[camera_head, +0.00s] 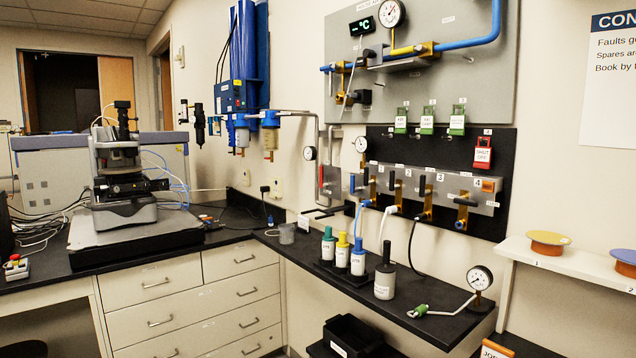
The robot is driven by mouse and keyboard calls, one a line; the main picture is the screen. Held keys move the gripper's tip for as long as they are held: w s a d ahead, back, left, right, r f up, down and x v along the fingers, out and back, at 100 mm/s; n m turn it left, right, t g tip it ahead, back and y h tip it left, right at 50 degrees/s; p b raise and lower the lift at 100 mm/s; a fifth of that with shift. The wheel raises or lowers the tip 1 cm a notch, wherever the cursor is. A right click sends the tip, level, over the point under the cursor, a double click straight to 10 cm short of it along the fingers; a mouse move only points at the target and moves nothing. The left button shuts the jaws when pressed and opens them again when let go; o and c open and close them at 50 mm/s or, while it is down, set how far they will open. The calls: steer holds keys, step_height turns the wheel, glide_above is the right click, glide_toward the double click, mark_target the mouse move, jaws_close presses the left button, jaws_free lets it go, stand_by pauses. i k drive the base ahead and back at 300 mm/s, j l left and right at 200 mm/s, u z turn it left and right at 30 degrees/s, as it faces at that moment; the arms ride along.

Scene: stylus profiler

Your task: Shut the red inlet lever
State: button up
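A small red upright piece, which looks like the red inlet lever (321,176), is at the left end of the wall manifold, next to the grey pipe. It is small in this view and I cannot tell its exact valve position. The silver manifold block (411,181) is on a black wall panel (503,151). Its numbered valves have dark handles, and a blue handle (352,184) is near its left end. My gripper is not in view.
Below the manifold, a black bench (440,322) holds several capped bottles, a dark-topped canister (385,280) and a gauge on a hose (480,279). Hoses hang in front of the panel. A red tag (482,153) hangs at upper right. A stylus instrument (122,180) stands left.

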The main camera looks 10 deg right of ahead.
mark_target(321, 185)
steer(key=i+j+z, duration=0.2)
steer(key=z, duration=0.25)
steer(key=i+j+z, duration=0.2)
steer(key=z, duration=0.3)
steer(key=j, duration=0.1)
